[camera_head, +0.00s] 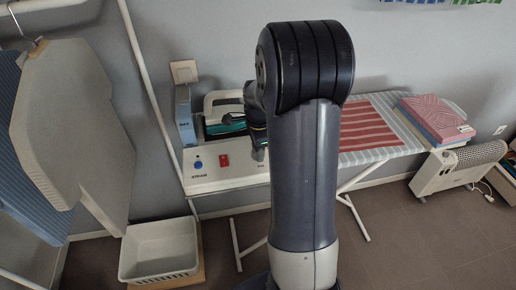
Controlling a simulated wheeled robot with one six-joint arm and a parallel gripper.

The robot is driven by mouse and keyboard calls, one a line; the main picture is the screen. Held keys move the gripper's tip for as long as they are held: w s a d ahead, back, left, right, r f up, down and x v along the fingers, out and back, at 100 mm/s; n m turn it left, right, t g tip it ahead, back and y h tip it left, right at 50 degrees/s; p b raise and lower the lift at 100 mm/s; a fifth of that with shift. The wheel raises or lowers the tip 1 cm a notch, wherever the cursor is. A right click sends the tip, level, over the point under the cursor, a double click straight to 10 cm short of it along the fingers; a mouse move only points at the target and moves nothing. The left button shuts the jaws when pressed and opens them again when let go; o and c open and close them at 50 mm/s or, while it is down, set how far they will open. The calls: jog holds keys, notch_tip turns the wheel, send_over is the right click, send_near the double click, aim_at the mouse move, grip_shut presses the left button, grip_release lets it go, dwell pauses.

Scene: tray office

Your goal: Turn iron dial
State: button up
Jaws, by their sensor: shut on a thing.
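The ironing station's white control panel (225,178) has a blue knob (197,163) marked STEAM and a red switch (224,160). A further small label shows at its right, below my gripper (259,153). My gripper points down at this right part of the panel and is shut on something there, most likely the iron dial. The dial itself is hidden by my gripper and arm. The iron (222,118), white-handled with a teal body, stands behind the panel, left of my gripper.
A blue box (185,115) stands left of the iron. A white heater (455,170) stands right. A white basket (158,250) sits lower left; clothes hang at far left.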

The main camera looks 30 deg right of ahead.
dwell(0.3)
jog(key=o, duration=1)
jog(key=r, duration=1)
jog(key=shift+s+r, duration=0.3)
jog(key=shift+r, duration=0.1)
jog(key=shift+f, duration=0.15)
jog(key=f, duration=1)
jog(key=shift+w+f, duration=0.2)
jog(key=shift+w, duration=0.1)
